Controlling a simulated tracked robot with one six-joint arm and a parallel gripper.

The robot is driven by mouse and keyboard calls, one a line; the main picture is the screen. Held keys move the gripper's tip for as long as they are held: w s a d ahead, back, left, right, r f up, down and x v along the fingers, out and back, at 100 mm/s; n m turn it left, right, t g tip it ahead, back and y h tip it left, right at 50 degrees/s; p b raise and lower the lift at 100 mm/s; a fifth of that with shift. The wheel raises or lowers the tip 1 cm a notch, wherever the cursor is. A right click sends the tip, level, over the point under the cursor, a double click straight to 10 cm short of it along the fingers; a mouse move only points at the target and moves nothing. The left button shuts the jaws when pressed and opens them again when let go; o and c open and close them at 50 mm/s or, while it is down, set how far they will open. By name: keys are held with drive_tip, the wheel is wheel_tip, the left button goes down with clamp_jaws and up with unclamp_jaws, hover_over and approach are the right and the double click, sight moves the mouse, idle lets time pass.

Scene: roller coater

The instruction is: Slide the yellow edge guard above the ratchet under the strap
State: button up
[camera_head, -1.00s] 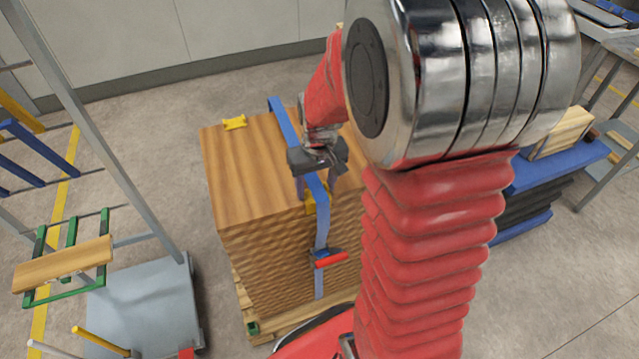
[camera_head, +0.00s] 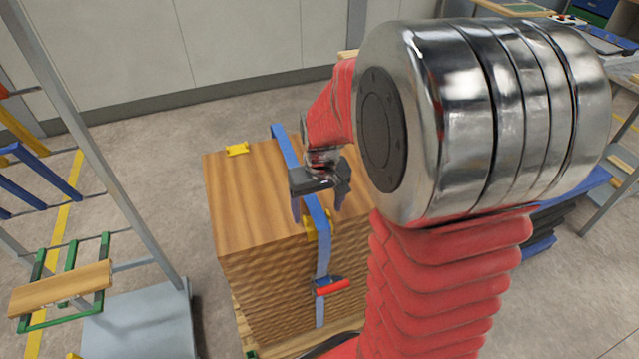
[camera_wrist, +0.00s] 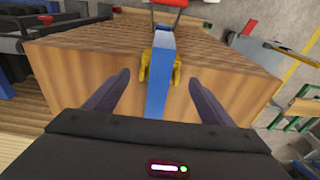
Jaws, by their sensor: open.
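The yellow edge guard (camera_head: 325,222) sits at the front top edge of the wooden stack (camera_head: 250,225), with the blue strap (camera_head: 323,258) running over its middle. In the wrist view, yellow parts of the guard (camera_wrist: 146,70) show on both sides of the strap (camera_wrist: 158,88). The ratchet (camera_head: 330,287), with a red handle, hangs on the front face below the guard. My gripper (camera_head: 318,203) is open above the stack top, just behind the guard. In the wrist view its fingers (camera_wrist: 158,80) stand apart on either side of the strap, and nothing is between them but the view of strap and guard.
Another yellow guard (camera_head: 237,149) lies loose on the far left of the stack top. A grey rack (camera_head: 140,185) with a wooden board stands at the left. A blue-topped stand is partly hidden behind my arm at the right. The floor between rack and stack is clear.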

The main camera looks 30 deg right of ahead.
sight(320, 227)
wheel_tip(320, 227, up, 11)
drive_tip(key=s, duration=0.1)
drive_tip(key=shift+s, duration=0.25)
drive_tip(key=shift+a, duration=0.1)
idle(0.4)
drive_tip(key=s+a+r+n+t, duration=0.1)
drive_tip(key=s+a+r+t, duration=0.3)
drive_tip(key=s+a, duration=0.8)
drive_tip(key=shift+s+r+n, duration=0.35)
drive_tip(key=shift+r+n, duration=0.05)
drive_tip(key=shift+r, duration=0.05)
